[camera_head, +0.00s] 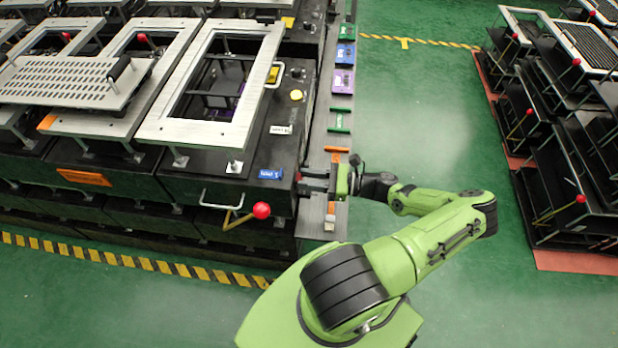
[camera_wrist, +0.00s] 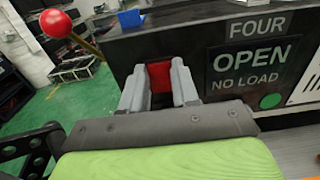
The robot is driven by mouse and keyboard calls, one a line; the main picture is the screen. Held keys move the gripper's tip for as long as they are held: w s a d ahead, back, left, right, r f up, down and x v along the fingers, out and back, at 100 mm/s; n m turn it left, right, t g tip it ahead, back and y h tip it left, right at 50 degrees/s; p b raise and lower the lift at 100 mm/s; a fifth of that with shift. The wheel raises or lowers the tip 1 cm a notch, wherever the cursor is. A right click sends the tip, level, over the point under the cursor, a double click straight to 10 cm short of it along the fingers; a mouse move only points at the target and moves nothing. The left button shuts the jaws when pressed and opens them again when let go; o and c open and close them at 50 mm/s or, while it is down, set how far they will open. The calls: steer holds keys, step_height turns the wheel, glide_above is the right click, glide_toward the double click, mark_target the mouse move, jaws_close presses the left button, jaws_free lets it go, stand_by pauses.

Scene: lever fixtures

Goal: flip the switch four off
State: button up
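The black panel (camera_wrist: 140,48) is marked FOUR, OPEN and NO LOAD, with a green dot at its lower right. A red block (camera_wrist: 159,76), which looks like the switch, stands out at the panel's left part in the wrist view. My gripper (camera_wrist: 160,84) has its grey fingers apart, one on each side of the red block. I cannot tell whether they touch it. In the head view my gripper (camera_head: 307,182) points left at the right side of the black fixture (camera_head: 225,187), close to its front corner. The switch is hard to make out there.
A red ball lever (camera_head: 261,210) sticks out from the fixture's front, left of my gripper; the red ball also shows in the wrist view (camera_wrist: 55,23). Green floor (camera_head: 430,120) is open to the right, before more racks (camera_head: 565,130).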

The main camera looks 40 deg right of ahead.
jaws_close()
steer(key=shift+f+t+b, duration=0.35)
steer(key=shift+t+b, duration=0.05)
steer(key=shift+b, duration=0.3)
steer(key=f+t+y+b, duration=0.1)
steer(key=b, duration=0.2)
steer(key=shift+t+y, duration=0.3)
steer(key=shift+s+t+y+b, duration=0.1)
steer(key=shift+t+y+b, duration=0.35)
steer(key=shift+b, duration=0.6)
steer(key=shift+d+r+y, duration=0.1)
steer(key=shift+y, duration=0.15)
steer(key=o, duration=0.7)
jaws_free()
steer(key=shift+c, duration=0.2)
